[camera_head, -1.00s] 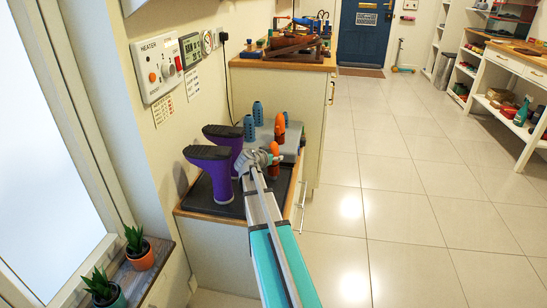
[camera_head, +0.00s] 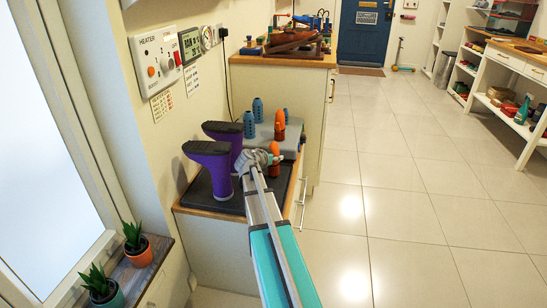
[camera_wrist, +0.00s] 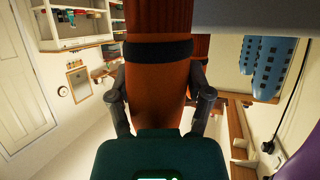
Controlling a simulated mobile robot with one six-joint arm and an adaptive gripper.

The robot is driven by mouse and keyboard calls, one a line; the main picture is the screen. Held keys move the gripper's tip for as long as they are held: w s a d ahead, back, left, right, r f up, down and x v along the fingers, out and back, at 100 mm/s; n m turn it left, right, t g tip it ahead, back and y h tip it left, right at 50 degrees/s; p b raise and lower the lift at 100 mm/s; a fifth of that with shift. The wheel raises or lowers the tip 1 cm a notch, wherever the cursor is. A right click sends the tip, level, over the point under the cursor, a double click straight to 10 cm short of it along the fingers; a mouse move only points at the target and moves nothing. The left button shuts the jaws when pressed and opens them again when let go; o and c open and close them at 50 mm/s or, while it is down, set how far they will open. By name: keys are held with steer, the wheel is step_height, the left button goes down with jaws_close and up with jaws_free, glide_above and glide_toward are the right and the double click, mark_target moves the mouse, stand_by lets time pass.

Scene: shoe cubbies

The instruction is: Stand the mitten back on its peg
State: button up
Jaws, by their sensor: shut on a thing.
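An orange mitten with a dark band (camera_wrist: 158,75) fills the middle of the wrist view, between the fingers of my gripper (camera_wrist: 160,105). In the head view, this mitten (camera_head: 274,149) looks roughly upright beside the grey box, just past my gripper (camera_head: 268,157). Whether its bottom touches anything is hidden. A second orange mitten (camera_head: 280,125) stands behind it on the box.
Two purple boots, a nearer boot (camera_head: 219,165) and a farther boot (camera_head: 222,130), stand left of my gripper on a black tray (camera_head: 226,206). The grey box (camera_head: 288,142) sits behind. A cluttered wooden counter (camera_head: 300,62) lies beyond. The floor to the right is clear.

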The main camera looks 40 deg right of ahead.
steer(key=shift+f+b, duration=0.45)
steer(key=shift+f, duration=0.05)
steer(key=o, duration=1.2)
steer(key=shift+r, duration=0.25)
step_height(320, 180, up, 12)
steer(key=p, duration=1.2)
steer(key=shift+r+p, duration=0.1)
steer(key=shift+p, duration=0.2)
stand_by(0.4)
